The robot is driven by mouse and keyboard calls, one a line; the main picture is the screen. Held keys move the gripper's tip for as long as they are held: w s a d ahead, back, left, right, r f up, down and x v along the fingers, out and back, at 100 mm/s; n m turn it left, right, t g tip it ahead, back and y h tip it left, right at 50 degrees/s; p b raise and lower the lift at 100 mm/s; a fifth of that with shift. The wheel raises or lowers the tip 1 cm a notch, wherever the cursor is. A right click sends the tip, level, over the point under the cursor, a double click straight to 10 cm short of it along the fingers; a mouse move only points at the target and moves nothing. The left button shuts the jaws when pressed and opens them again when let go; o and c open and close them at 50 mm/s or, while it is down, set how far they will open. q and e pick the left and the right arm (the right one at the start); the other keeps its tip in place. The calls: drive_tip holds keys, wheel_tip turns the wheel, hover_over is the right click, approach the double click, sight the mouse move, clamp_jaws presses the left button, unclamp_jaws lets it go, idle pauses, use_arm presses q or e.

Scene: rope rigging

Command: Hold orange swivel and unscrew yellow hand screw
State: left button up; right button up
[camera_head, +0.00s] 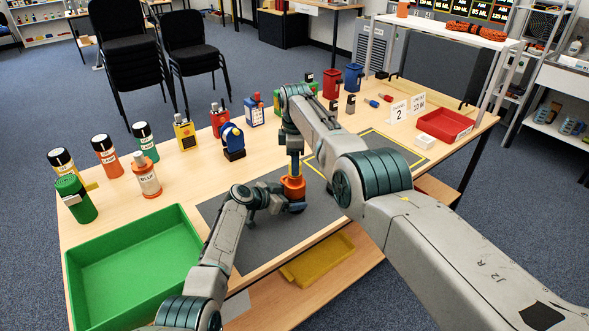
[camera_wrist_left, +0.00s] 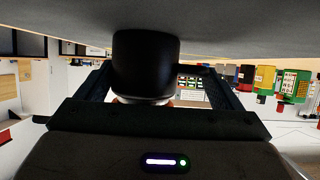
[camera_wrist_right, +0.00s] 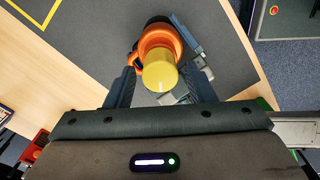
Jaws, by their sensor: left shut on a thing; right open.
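The orange swivel (camera_head: 293,188) stands upright on the grey mat (camera_head: 250,235). My left gripper (camera_head: 272,200) is shut on its lower part from the left. In the left wrist view, a dark cylinder (camera_wrist_left: 146,65), seemingly the swivel's base, sits between the fingers and hides much behind it. In the right wrist view, the yellow hand screw (camera_wrist_right: 158,76) shows end-on above the orange swivel (camera_wrist_right: 160,42). My right gripper (camera_wrist_right: 160,88) is open, with its fingers on either side of the screw; contact cannot be told. In the head view, the right gripper (camera_head: 294,165) points down over the swivel.
A green tray (camera_head: 135,268) stands at the front left. Several bottles, a blue and yellow device (camera_head: 232,143) and small boxes line the back. A red tray (camera_head: 445,125) and a number sign (camera_head: 398,110) are at the right. The mat's front left is clear.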

drive_tip(key=m, duration=0.6)
idle(0.3)
drive_tip(key=c, duration=0.8)
drive_tip(key=shift+o, duration=0.2)
drive_tip(key=n, duration=0.4)
drive_tip(key=shift+n, duration=0.3)
drive_tip(key=n, duration=0.5)
drive_tip(key=o, duration=0.8)
drive_tip(key=shift+c, duration=0.2)
